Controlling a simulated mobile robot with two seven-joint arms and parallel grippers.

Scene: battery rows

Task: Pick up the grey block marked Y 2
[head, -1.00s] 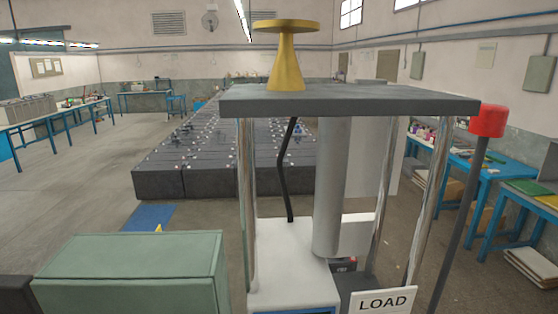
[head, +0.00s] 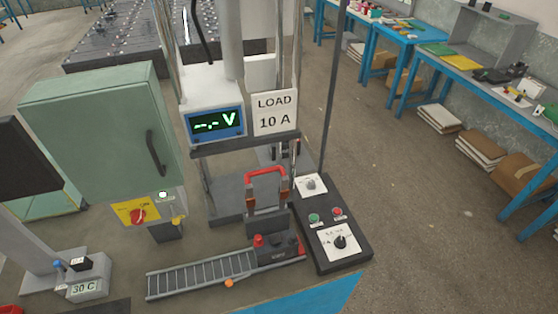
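I see no grey block with a readable Y 2 mark in the head view. Neither of my grippers is in view. A small pale block marked 30 C (head: 84,290) stands at the lower left. A test stand with a red handle (head: 266,172) is in the middle, above a small roller track (head: 200,275). The stand's display (head: 215,122) reads "--.- V", and its sign (head: 274,113) reads LOAD 10 A.
A green cabinet (head: 95,125) stands at the left, with a red knob on a yellow plate (head: 137,214) below it. A control box (head: 333,238) with buttons is right of the stand. Blue workbenches (head: 470,75) line the right; floor between is clear. Dark battery rows (head: 115,50) lie behind.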

